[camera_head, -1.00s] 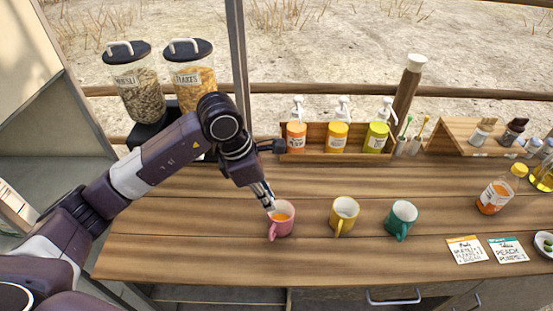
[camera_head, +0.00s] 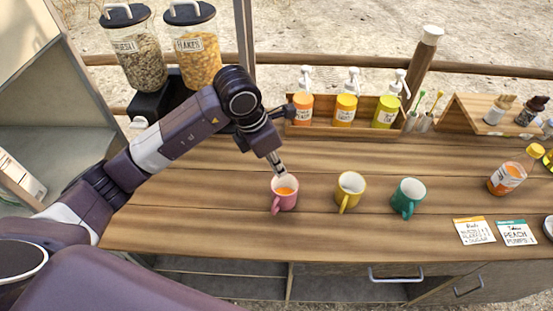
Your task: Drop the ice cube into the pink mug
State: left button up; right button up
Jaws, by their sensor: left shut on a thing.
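The pink mug (camera_head: 284,204) stands upright on the wooden counter, with orange liquid inside and its handle towards me. My left gripper (camera_head: 282,171) comes down from the upper left, with its fingertips at the far rim of the pink mug. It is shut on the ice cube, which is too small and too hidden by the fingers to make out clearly. Whether the fingertips touch the rim cannot be told. My right gripper is not in view.
A yellow mug (camera_head: 349,187) and a green mug (camera_head: 409,194) stand to the right of the pink mug. Pump bottles sit in a wooden rack (camera_head: 340,131) behind. Two cards (camera_head: 474,231) lie at the right. The counter left of the pink mug is clear.

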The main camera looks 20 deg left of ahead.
pick_arm(q)
jog(key=shift+f, duration=0.1)
jog(key=o, duration=0.8)
jog(key=shift+o, duration=0.2)
jog(key=v, duration=1.2)
jog(key=shift+f, duration=0.1)
